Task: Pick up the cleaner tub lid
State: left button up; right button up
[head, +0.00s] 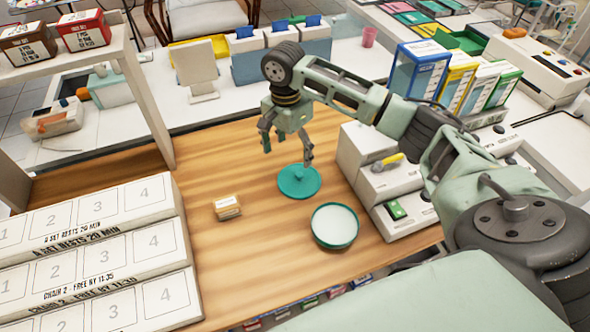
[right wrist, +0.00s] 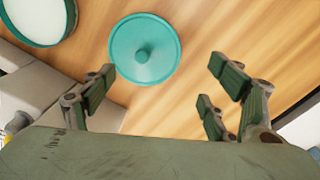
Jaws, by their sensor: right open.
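The cleaner tub lid (head: 299,181) is a flat teal disc with a small round knob in its middle. It lies flat on the wooden table, and it also shows in the right wrist view (right wrist: 145,52). The round tub (head: 334,226), teal with a white inside, stands open beside it, apart from the lid; its rim also shows in the right wrist view (right wrist: 38,18). My right gripper (head: 288,157) is open and empty, above and just behind the lid in the head view. Its spread fingers (right wrist: 157,100) show in the right wrist view. My left gripper is not in view.
A small tan box (head: 227,208) lies left of the lid. White drawer units (head: 383,175) stand close on the right. White numbered racks (head: 95,255) fill the left. The wood between the racks and the lid is mostly clear.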

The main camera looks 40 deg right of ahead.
aim_at(294, 176)
jog(key=shift+s+f, duration=0.3)
jog(key=shift+f, duration=0.55)
jog(key=f, duration=0.3)
jog(key=f+p, duration=0.1)
jog(key=f, duration=0.1)
jog(key=shift+s+f, duration=0.2)
jog(key=shift+s, duration=0.05)
jog(key=c, duration=0.7)
jog(key=shift+s, duration=0.1)
jog(key=shift+c, duration=0.3)
jog(key=shift+r, duration=0.1)
jog(key=shift+c, duration=0.2)
